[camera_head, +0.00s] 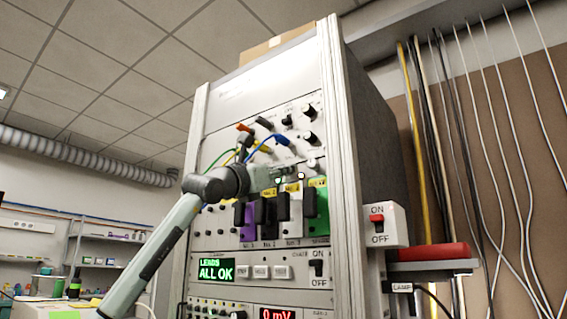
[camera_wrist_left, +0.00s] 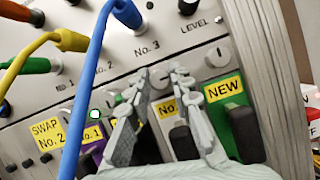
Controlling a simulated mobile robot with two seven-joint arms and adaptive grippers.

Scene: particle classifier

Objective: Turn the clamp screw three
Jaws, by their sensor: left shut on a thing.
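My left gripper (camera_head: 286,172) reaches from the lower left to the front of the rack, just above the row of modules. In the left wrist view its two fingertips (camera_wrist_left: 161,76) are closed in on a small round silver clamp screw (camera_wrist_left: 160,80), above a yellow label reading "No" with the rest hidden. The label NEW (camera_wrist_left: 224,91) sits on the green module to the right, with another slotted screw (camera_wrist_left: 217,54) above it. How far the held screw is turned cannot be told. My right gripper is not in view.
Blue (camera_wrist_left: 91,85), yellow and green leads hang from plugs close to the left gripper. Black module handles (camera_head: 283,207) stand out below it. An ON/OFF switch box (camera_head: 377,224) and a red-topped shelf are on the right side. The display (camera_head: 216,270) reads LEADS ALL OK.

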